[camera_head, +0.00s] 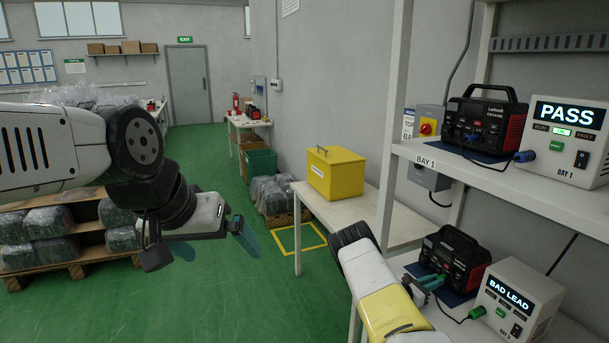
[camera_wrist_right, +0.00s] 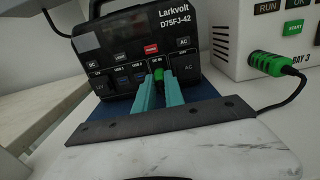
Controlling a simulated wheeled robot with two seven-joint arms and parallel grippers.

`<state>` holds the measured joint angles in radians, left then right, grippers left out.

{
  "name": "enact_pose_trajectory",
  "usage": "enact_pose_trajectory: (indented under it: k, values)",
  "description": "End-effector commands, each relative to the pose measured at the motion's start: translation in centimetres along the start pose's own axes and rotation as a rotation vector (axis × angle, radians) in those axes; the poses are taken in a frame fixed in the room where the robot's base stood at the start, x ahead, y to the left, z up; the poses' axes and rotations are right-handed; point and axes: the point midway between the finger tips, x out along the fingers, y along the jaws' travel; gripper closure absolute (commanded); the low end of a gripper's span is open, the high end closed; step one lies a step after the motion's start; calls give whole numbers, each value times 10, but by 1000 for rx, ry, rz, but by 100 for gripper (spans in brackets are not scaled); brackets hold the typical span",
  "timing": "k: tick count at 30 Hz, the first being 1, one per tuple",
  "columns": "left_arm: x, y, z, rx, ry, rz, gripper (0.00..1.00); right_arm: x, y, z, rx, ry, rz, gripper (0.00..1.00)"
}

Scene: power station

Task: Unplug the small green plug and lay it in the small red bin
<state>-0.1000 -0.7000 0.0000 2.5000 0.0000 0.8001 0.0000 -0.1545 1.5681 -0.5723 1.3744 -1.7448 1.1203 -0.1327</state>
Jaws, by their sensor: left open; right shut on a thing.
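The small green plug (camera_wrist_right: 158,75) is at the front panel of the lower black-and-red power station (camera_wrist_right: 135,55), labelled Larkvolt D75FJ-42. My right gripper (camera_wrist_right: 159,92) is shut on it, with a teal finger on either side. I cannot tell whether the plug is fully seated in its port. In the head view the right gripper (camera_head: 431,281) is at the front of the lower power station (camera_head: 455,256), and hides the plug. My left gripper (camera_head: 240,225) is open and empty over the green floor. I see no small red bin.
Beside the lower station, a white tester (camera_head: 517,296) reads BAD LEAD and holds a larger green connector (camera_head: 476,312) with a black cable. Above, on the shelf (camera_head: 500,178), stand another station (camera_head: 484,122) and a PASS tester (camera_head: 567,140). A yellow box (camera_head: 335,173) sits on a table.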

Motion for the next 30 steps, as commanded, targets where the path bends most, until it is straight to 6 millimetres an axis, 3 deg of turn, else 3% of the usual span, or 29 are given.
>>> enact_pose_trajectory:
  k: [30]
  values:
    - [0, 0, 0, 0, 0, 0, 0, -34, 0, 0, -1, 0, 1, 100]
